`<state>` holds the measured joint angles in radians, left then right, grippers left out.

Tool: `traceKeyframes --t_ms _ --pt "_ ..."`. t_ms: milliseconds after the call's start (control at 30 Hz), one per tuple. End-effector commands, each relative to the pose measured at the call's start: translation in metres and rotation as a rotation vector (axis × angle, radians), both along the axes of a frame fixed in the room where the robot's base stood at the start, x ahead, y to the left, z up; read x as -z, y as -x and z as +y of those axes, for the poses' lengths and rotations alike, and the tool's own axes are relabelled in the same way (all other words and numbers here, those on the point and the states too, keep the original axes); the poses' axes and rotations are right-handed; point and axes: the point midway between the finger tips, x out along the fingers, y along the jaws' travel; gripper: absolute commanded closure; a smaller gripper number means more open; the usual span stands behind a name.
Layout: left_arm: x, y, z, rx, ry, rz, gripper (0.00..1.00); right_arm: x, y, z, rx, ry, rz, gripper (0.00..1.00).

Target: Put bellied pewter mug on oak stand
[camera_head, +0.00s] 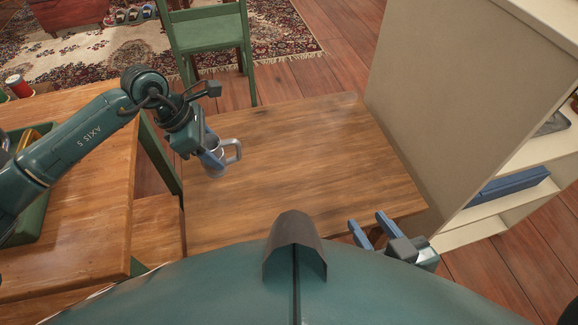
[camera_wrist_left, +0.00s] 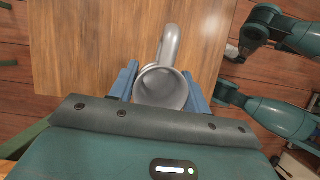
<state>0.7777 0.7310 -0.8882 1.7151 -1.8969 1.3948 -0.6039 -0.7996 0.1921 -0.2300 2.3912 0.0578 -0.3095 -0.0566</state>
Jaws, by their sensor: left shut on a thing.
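The bellied pewter mug (camera_head: 214,164) is grey, with its handle to the right in the head view. My left gripper (camera_head: 212,146) is shut on it, with blue fingers on both sides of its body. In the left wrist view I look into the open mouth of the mug (camera_wrist_left: 161,88), between the fingers (camera_wrist_left: 160,85). The mug is over the left part of a brown wooden top, which looks like the oak stand (camera_head: 310,160). I cannot tell whether its base touches the wood. My right gripper (camera_head: 372,230) is open and empty at the top's near right edge.
A second wooden table (camera_head: 90,210) with a green tray (camera_head: 32,205) stands at the left. A green chair (camera_head: 208,32) stands behind. A cream shelf unit (camera_head: 455,90) rises along the right side. The wooden top is otherwise bare.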

Motion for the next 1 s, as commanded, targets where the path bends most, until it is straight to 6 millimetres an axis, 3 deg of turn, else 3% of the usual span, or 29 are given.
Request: traceKeyframes --t_ms 267,533,900,1000 --pt "0.011 -0.002 0.001 -0.056 0.002 0.001 0.81 0.001 0.000 0.000 -0.001 0.003 -0.006 0.60" --pt "0.058 -0.002 0.001 -0.053 0.002 0.002 0.81 0.010 -0.002 0.003 -0.015 0.019 -0.004 0.60" --pt "0.102 -0.002 0.001 -0.052 0.001 0.002 0.81 0.018 -0.003 0.006 -0.026 0.034 -0.001 0.60" --pt "0.104 -0.002 0.001 -0.051 0.001 -0.001 0.81 0.019 -0.003 0.006 -0.029 0.038 0.004 0.60"
